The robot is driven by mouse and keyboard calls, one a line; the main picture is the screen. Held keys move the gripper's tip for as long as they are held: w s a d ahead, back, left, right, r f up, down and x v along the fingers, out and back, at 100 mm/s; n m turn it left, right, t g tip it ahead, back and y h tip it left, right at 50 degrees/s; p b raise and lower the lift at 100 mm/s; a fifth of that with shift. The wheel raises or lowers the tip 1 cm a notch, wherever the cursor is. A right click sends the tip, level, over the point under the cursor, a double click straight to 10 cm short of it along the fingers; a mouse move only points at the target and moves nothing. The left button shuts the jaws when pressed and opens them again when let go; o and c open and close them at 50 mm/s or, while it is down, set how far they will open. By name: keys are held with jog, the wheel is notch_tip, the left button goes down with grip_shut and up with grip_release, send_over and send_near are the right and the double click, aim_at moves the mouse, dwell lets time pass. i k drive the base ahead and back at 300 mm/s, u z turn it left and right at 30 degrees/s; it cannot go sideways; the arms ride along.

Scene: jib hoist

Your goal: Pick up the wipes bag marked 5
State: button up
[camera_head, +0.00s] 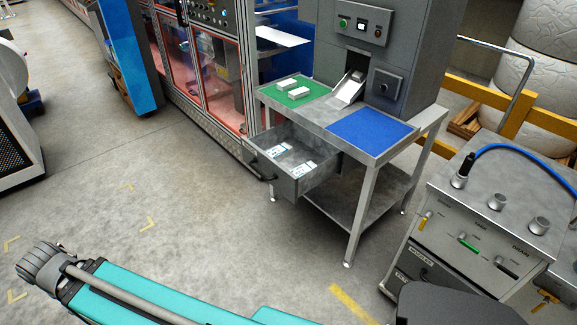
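The open drawer (265,174) of the metal bench holds flat white packets with blue marks: one (279,149) towards the back and one or more (303,169) towards the front. They may be wipes bags, but any numbers on them are too small to read. No bag marked 5 can be told apart. My teal arm (135,296) crosses the bottom left, well apart from the drawer. Its dark ribbed end (40,263) looks like a joint, and I see no gripper fingers.
A grey unit with a blue hose (530,153) stands at right. Open floor (190,210) lies left of the drawer.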

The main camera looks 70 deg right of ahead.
aim_at(298, 171)
jog(key=z, duration=0.05)
jog(key=k, duration=1.95)
jog(key=z, duration=1.5)
jog(key=i, duration=1)
